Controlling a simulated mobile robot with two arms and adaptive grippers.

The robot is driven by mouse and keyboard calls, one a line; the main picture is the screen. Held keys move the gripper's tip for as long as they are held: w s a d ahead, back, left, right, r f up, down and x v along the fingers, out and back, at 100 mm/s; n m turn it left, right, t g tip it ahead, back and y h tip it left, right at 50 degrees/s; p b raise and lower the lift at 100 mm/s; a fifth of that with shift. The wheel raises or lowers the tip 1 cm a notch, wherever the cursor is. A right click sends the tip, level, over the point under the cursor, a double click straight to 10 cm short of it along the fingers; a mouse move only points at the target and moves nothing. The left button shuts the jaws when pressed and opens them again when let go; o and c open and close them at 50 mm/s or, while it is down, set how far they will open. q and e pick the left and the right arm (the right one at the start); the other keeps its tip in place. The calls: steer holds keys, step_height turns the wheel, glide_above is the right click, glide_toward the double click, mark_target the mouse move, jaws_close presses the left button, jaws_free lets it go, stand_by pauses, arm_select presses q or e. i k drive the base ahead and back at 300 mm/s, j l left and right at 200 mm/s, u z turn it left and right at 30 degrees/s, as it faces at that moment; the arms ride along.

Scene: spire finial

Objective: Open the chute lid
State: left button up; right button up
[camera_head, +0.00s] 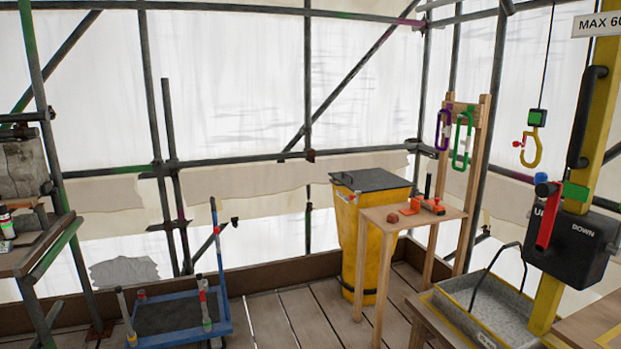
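The yellow chute (362,262) stands upright on the plank floor, a little right of the middle. Its flat dark lid (371,180) lies across the top and looks closed. A small red and white mark (344,197) is on the chute near its rim. The wooden stand hides part of the chute's front right side. Neither of my grippers is in view.
A wooden stand (412,214) with red items stands before the chute; green (461,140) and purple (443,130) carabiners hang behind. A blue cart (180,338) is at left. The hoist post (597,130), control box (571,246) and grey tray (485,310) are at right. Planks (290,318) left of the chute are clear.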

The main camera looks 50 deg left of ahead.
mark_target(375, 180)
steer(key=u, duration=1.4)
steer(key=i+j+u, duration=0.25)
steer(key=i, duration=1)
steer(key=i+j+u, duration=0.1)
steer(key=i+u, duration=0.15)
steer(key=i, duration=0.95)
steer(key=i+j+z, duration=0.15)
steer(key=i+z, duration=0.25)
steer(key=i, duration=0.2)
steer(key=i+j+z, duration=0.4)
steer(key=i, duration=0.15)
steer(key=i+j+z, duration=0.4)
steer(key=i, duration=0.15)
